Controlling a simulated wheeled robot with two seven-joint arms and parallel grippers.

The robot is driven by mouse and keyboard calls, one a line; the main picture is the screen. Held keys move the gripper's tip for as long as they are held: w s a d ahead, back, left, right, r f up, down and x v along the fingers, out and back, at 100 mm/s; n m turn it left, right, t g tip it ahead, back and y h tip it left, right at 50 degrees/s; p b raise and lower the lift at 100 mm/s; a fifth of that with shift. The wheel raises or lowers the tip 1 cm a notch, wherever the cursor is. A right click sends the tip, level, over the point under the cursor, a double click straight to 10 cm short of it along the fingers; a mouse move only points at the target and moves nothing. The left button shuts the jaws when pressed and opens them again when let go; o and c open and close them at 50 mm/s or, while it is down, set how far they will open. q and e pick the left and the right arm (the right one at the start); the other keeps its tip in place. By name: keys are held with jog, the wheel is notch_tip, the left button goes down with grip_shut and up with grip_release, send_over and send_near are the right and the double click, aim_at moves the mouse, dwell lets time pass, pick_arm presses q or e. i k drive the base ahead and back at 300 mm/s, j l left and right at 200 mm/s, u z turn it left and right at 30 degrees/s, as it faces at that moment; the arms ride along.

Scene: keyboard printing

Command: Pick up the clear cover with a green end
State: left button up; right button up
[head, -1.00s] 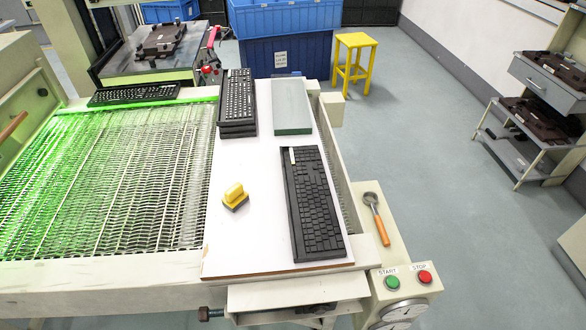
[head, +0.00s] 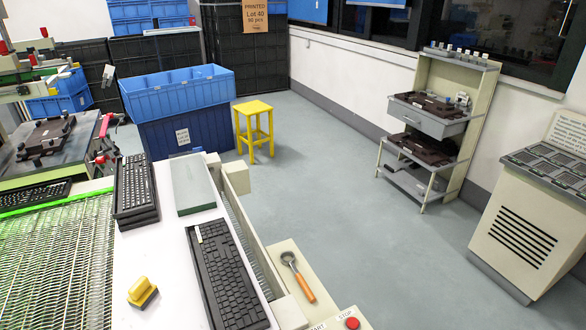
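The clear cover with a green end (head: 193,186) lies on the white board, toward its far right side. It looks pale and see-through on top, with a darker green near end. A stack of black keyboards (head: 136,191) lies just to its left, and a single black keyboard (head: 226,277) lies nearer to me. Neither of my grippers shows in the head view, so nothing is seen touching the cover.
A yellow-handled block (head: 142,291) sits on the white board (head: 160,245). An orange-handled tool (head: 298,277) lies on the machine's right ledge near a red STOP button (head: 352,323). A yellow stool (head: 254,130), blue crates (head: 180,92) and a shelf rack (head: 436,125) stand beyond. The floor (head: 350,200) between is clear.

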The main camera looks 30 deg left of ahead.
aim_at(193, 192)
jog(key=i+l+z, duration=0.15)
jog(key=z, duration=0.25)
jog(key=i+l+z, duration=0.15)
jog(key=z, duration=0.2)
jog(key=i+l+z, duration=0.2)
jog(key=z, duration=0.2)
jog(key=i+z, duration=0.15)
jog(key=z, duration=0.2)
jog(key=i+j+u, duration=0.25)
jog(key=i+u, duration=0.2)
jog(key=i+j+u, duration=0.15)
jog(key=i+u, duration=0.6)
jog(key=u, duration=0.15)
jog(key=i+l+u, duration=0.2)
jog(key=i+u, duration=0.3)
jog(key=i+l+u, duration=0.25)
jog(key=u, duration=0.2)
jog(key=i+j+u, duration=0.35)
jog(key=i, duration=0.35)
jog(key=i+u, duration=0.3)
jog(key=i, duration=0.4)
jog(key=i+l+u, duration=0.15)
jog(key=i+u, duration=0.2)
jog(key=i, duration=0.35)
jog(key=i+l, duration=0.1)
jog(key=i, duration=2)
jog(key=i+l+u, duration=0.1)
jog(key=u, duration=2.35)
jog(key=i+l, duration=0.05)
